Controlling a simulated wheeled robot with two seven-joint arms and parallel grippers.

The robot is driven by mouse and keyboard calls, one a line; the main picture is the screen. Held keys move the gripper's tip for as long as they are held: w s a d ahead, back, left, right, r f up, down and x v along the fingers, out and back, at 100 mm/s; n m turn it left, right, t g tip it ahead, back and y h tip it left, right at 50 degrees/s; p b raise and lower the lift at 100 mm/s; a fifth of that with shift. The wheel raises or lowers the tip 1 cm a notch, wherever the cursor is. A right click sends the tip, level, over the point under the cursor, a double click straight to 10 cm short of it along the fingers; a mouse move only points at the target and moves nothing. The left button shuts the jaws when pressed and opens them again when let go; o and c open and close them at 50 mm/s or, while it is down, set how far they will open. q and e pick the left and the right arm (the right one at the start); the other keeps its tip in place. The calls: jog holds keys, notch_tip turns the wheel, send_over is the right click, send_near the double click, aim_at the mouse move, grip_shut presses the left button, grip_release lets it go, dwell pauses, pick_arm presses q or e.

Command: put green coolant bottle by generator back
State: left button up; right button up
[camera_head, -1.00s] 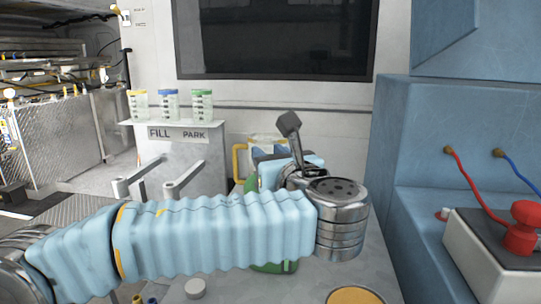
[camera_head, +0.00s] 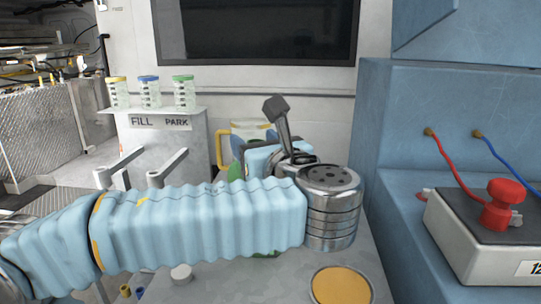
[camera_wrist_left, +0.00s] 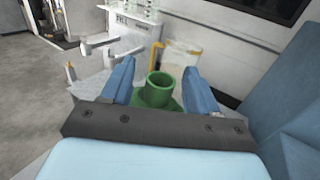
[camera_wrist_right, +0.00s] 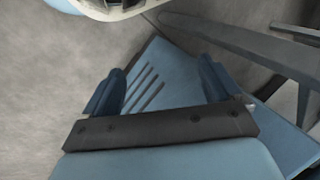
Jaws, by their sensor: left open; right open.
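The green coolant bottle (camera_wrist_left: 155,92) shows in the left wrist view with its round open neck between my left gripper's fingers. I see no clear contact. My left gripper (camera_wrist_left: 158,72) is open around the neck. In the head view my arm hides most of the bottle; a green bit (camera_head: 236,173) shows above the arm and another below it. My left gripper (camera_head: 256,143) points away from me there, fingers apart. My right gripper (camera_wrist_right: 160,70) is open and empty, over a blue slotted surface, and is out of the head view. I cannot identify a generator for certain.
A clear jug with a yellow handle (camera_head: 222,148) stands behind the left gripper. A FILL/PARK stand (camera_head: 200,150) holds small jars with yellow, blue and green lids. A blue cabinet (camera_head: 385,150) and a box with a red knob (camera_head: 500,205) are at right. A yellow-topped can (camera_head: 341,287) stands in front.

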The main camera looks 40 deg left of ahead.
pick_arm(q)
jog(key=v, duration=1)
